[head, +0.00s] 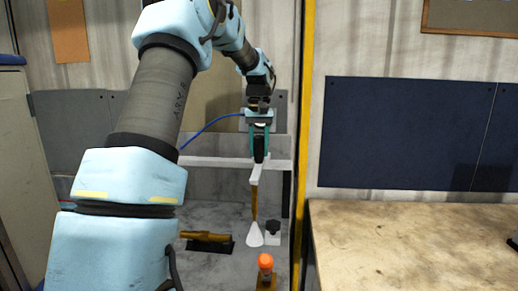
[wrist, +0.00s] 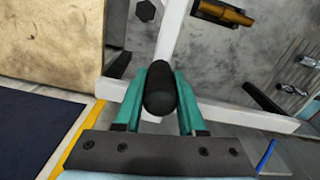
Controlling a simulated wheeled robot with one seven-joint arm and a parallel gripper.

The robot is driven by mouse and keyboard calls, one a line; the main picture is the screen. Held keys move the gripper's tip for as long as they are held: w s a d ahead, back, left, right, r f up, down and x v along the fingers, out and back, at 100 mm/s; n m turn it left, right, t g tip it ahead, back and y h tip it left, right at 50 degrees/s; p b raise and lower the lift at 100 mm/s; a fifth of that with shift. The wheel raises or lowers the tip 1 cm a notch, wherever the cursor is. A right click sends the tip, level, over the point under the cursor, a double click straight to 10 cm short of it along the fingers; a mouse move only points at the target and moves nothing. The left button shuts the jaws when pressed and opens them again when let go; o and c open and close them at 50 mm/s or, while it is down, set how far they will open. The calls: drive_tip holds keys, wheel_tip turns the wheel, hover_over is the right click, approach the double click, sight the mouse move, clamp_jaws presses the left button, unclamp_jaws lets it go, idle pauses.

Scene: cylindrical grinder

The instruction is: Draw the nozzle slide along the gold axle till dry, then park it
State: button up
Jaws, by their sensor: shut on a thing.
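My gripper (head: 259,150) is shut on a black rounded handle (wrist: 160,90), with one teal finger on each side of it. In the head view, the handle joins the nozzle slide, a white arm (head: 254,176) with a thin gold tube (head: 254,204) hanging below. A pale cone (head: 255,236) spreads at the tube's lower end; I cannot tell whether it is a solid tip or a jet. The gold axle (head: 205,236) lies in a dark holder to the left of the cone, apart from it. The axle also shows in the wrist view (wrist: 228,13). Any wetness on it is too small to tell.
A white rail (head: 205,161) crosses behind the slide. A black knob (head: 272,228) stands right of the cone, and an orange-topped piece (head: 265,262) stands in front. A yellow post (head: 303,120) and a wooden bench (head: 410,240) bound the right side.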

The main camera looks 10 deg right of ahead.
clamp_jaws()
idle(0.7)
drive_tip(key=shift+a, duration=0.1)
